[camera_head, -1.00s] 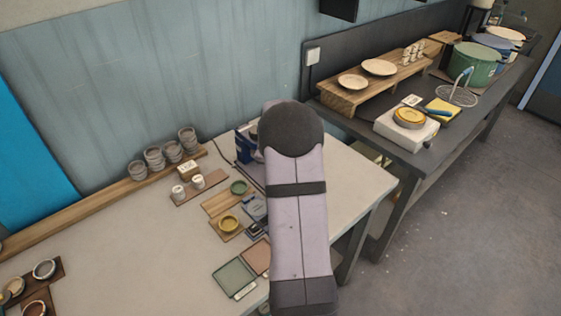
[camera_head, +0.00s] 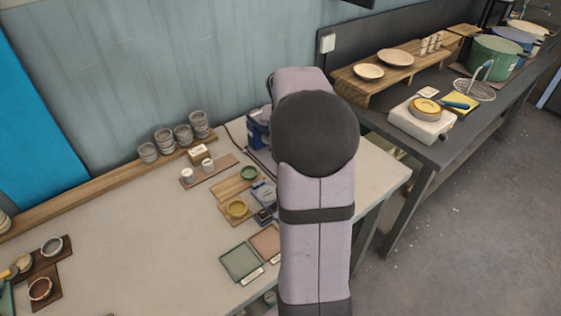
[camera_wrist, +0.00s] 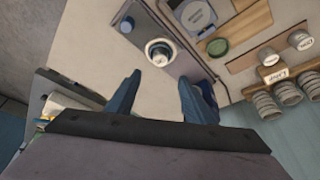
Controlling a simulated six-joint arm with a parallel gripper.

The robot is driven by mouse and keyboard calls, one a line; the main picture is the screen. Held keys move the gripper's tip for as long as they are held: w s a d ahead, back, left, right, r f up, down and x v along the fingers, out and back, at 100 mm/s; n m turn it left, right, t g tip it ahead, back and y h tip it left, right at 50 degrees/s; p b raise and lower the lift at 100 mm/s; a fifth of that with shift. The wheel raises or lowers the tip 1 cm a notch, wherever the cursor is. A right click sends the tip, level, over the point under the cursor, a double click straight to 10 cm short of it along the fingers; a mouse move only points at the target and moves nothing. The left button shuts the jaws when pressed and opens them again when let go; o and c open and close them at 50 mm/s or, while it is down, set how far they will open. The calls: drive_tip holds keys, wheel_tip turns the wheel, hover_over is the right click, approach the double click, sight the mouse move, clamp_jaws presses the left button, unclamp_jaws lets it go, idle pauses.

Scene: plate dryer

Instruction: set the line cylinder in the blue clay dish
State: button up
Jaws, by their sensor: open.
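Two small white cylinders (camera_head: 197,170) stand on a wooden strip in the head view; they also show with blurred markings in the wrist view (camera_wrist: 284,48). I cannot read which is the line cylinder. My gripper (camera_wrist: 160,88) is open and empty in the wrist view. It is above a long grey plate (camera_wrist: 185,72), near a white round piece with a dark ring (camera_wrist: 159,52); I cannot tell what this is. A green dish (camera_wrist: 217,47) is right of the gripper. No blue clay dish can be made out. My arm hides part of the table in the head view.
Stacked grey cups (camera_head: 172,141) line the back shelf. A blue machine (camera_head: 257,130) stands beside my arm. The table's left middle is clear.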

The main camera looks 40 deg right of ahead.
drive_tip(key=shift+a, duration=0.1)
drive_tip(key=s+a+f+n+g+y, duration=0.1)
drive_tip(key=s+a+f+n, duration=0.15)
drive_tip(key=a, duration=0.65)
drive_tip(key=s+a+f+n+y, duration=0.1)
drive_tip(key=s+a+f+n, duration=0.15)
drive_tip(key=a, duration=0.65)
drive_tip(key=s+a+f+n+g, duration=0.1)
drive_tip(key=s+a+f+n, duration=0.1)
drive_tip(key=s+a, duration=0.3)
drive_tip(key=s+a+f+n+y, duration=0.1)
drive_tip(key=s+a+f+n, duration=0.1)
drive_tip(key=s+a, duration=0.4)
drive_tip(key=shift+s+a+n+g, duration=0.25)
drive_tip(key=shift+s+n+g, duration=0.15)
drive_tip(key=shift+s+n, duration=0.4)
